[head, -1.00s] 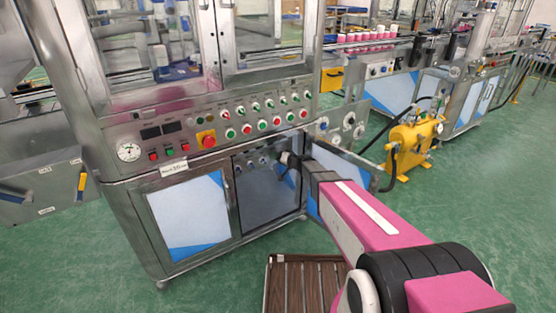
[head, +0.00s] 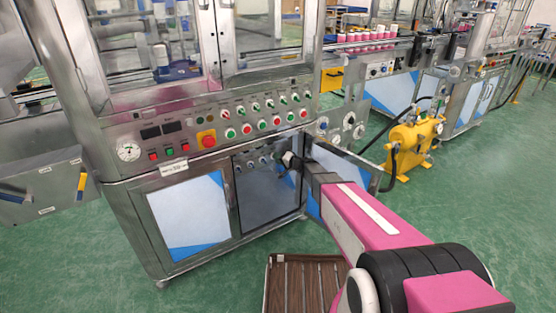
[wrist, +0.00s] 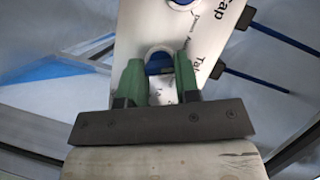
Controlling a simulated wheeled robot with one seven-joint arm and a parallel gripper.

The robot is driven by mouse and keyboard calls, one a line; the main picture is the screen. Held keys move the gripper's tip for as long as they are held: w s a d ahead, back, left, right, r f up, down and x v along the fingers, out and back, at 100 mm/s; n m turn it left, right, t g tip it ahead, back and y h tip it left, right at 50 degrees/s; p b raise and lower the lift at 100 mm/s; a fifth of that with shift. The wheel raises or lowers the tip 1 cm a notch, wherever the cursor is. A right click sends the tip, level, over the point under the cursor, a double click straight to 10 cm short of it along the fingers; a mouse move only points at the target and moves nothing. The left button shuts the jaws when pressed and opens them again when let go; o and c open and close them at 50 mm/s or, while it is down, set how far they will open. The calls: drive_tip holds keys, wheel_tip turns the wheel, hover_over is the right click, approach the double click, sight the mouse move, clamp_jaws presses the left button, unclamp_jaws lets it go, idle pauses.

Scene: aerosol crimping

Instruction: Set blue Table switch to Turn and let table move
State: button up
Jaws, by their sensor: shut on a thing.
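My gripper (wrist: 160,80) has its green fingers on both sides of a blue switch knob (wrist: 159,62) in the wrist view. I cannot read the knob's pointing direction. In the head view my gripper (head: 289,160) is at the small knobs in the open lower bay (head: 268,185) of the crimping machine. The machine's table behind the glass (head: 180,69) shows only in part.
A second blue knob (wrist: 183,3) sits on the same plate near the "Cap" text. An open cabinet door (head: 345,180) stands right of my gripper. Above is the button panel with a red emergency stop (head: 208,139). A yellow pump (head: 410,140) stands on the floor at right.

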drive_tip(key=m+t+y, duration=0.1)
drive_tip(key=m, duration=0.3)
drive_tip(key=m+t+y, duration=0.1)
drive_tip(key=m, duration=0.4)
drive_tip(key=f+m+t+y, duration=0.1)
drive_tip(key=m+t, duration=0.1)
drive_tip(key=m, duration=0.3)
drive_tip(key=shift+m, duration=0.3)
idle(0.4)
drive_tip(key=o, duration=0.9)
drive_tip(key=shift+s, duration=0.1)
drive_tip(key=v, duration=1)
drive_tip(key=shift+s+d+f, duration=0.2)
drive_tip(key=shift+s+d, duration=0.05)
